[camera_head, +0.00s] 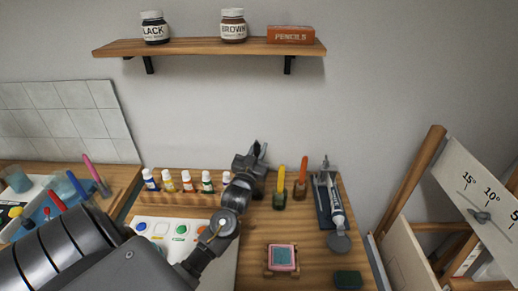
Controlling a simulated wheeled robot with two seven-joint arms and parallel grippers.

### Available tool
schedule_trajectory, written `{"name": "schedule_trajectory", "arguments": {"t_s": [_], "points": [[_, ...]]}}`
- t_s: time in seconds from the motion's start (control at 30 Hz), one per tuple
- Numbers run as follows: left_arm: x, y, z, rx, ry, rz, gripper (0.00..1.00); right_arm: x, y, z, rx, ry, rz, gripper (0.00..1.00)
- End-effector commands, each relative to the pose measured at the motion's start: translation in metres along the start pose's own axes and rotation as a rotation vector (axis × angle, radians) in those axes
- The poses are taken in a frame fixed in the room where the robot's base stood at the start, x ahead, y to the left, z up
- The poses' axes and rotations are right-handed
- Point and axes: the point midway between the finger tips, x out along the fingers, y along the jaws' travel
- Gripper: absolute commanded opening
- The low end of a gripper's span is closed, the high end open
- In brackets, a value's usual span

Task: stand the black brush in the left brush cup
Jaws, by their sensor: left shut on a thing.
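My left gripper (258,153) is at the back of the wooden desk, beside the brush cups. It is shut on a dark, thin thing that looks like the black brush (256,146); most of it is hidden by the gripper. A dark shape (259,186) just below the gripper may be the left brush cup, but it is largely covered. I cannot tell whether the brush is inside it. My right gripper is not in view.
A rack of paint tubes (187,199) and a white palette (160,229) lie left of the cups. A grey stand with a tube (336,200) is at right. A pink-framed pad (282,257) and a dark green block (348,279) lie in front. A shelf (205,47) hangs above.

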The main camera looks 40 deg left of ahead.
Motion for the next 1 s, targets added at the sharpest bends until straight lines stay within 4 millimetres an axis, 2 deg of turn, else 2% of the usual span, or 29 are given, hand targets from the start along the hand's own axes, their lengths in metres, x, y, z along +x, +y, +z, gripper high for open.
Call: {"name": "schedule_trajectory", "arguments": {"t_s": [0.03,0.23,1.0], "points": [[-0.003,0.001,0.009,0.0,0.0,0.0,0.0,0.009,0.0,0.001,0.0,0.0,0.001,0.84],[-0.008,0.002,0.025,0.001,0.0,0.0,0.0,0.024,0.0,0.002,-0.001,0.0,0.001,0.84],[-0.024,0.007,0.081,0.0,0.0,-0.001,0.0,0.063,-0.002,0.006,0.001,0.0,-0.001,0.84]]}}
